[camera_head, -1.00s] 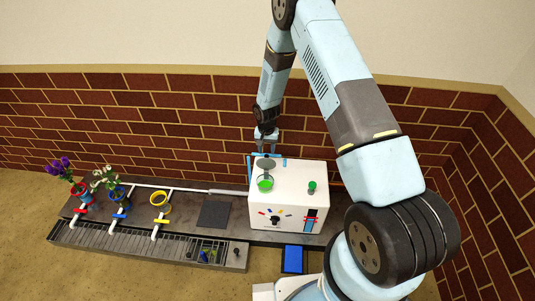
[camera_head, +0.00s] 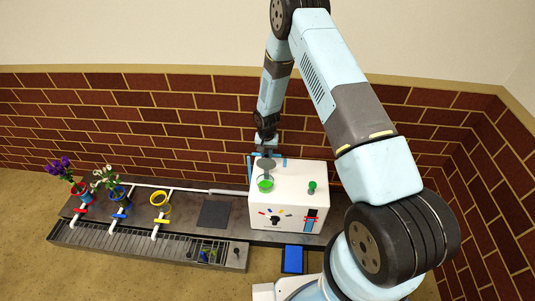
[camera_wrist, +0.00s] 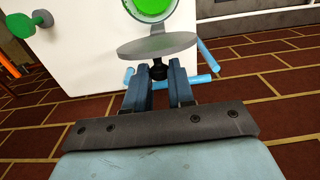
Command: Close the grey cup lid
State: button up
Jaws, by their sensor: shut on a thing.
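The grey cup lid (camera_head: 265,163) stands open behind the green-filled cup (camera_head: 265,184) on top of the white box. In the wrist view the lid (camera_wrist: 158,46) is a tilted grey disc, joined by a short link to the grey ring around the green cup (camera_wrist: 150,6). A dark round knob (camera_wrist: 158,71) sits on the lid's near side. My gripper (camera_wrist: 160,76) has its blue fingers on both sides of this knob and is shut on it. In the head view my gripper (camera_head: 266,150) is just behind the lid, its fingertips partly hidden.
The white box (camera_head: 290,190) also carries a green knob (camera_head: 312,186) at its right. Blue rods (camera_wrist: 200,79) lie close beside my fingers. A brick wall (camera_head: 180,120) rises behind.

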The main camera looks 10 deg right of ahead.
grip_shut()
jog(key=shift+d, duration=0.25)
jog(key=shift+a, duration=0.15)
jog(key=shift+s, duration=0.1)
